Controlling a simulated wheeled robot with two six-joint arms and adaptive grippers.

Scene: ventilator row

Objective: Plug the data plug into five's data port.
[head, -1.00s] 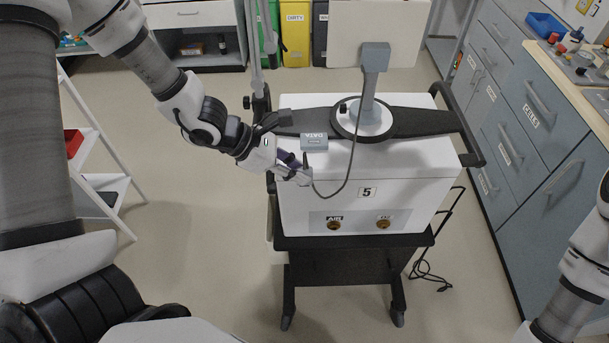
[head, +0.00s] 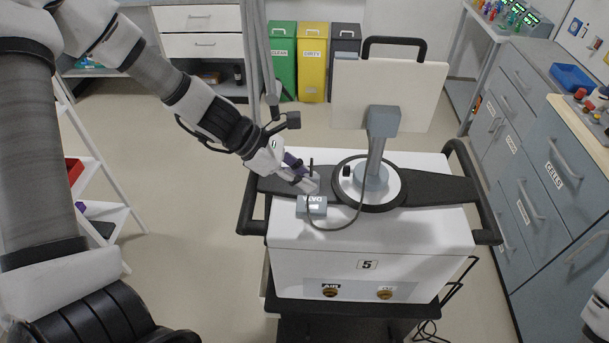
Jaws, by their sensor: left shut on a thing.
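The ventilator marked 5 (head: 367,265) stands in the middle of the head view. A small grey box labelled DATA (head: 312,206) sits on its top, left of the monitor post. My left gripper (head: 312,184) is shut just behind this box, over the dark handle bar. A thin dark upright piece, apparently the data plug (head: 311,164), shows at its fingertips. A grey cable (head: 352,220) loops from the post past the box toward the gripper. The box's port opening cannot be made out. My right gripper is out of view.
The monitor (head: 391,95) rises on its post (head: 383,135) right of the gripper. AIR and second gas ports sit on the ventilator's front. Bins stand behind, drawers (head: 545,165) at right, and a white shelf (head: 105,215) at left.

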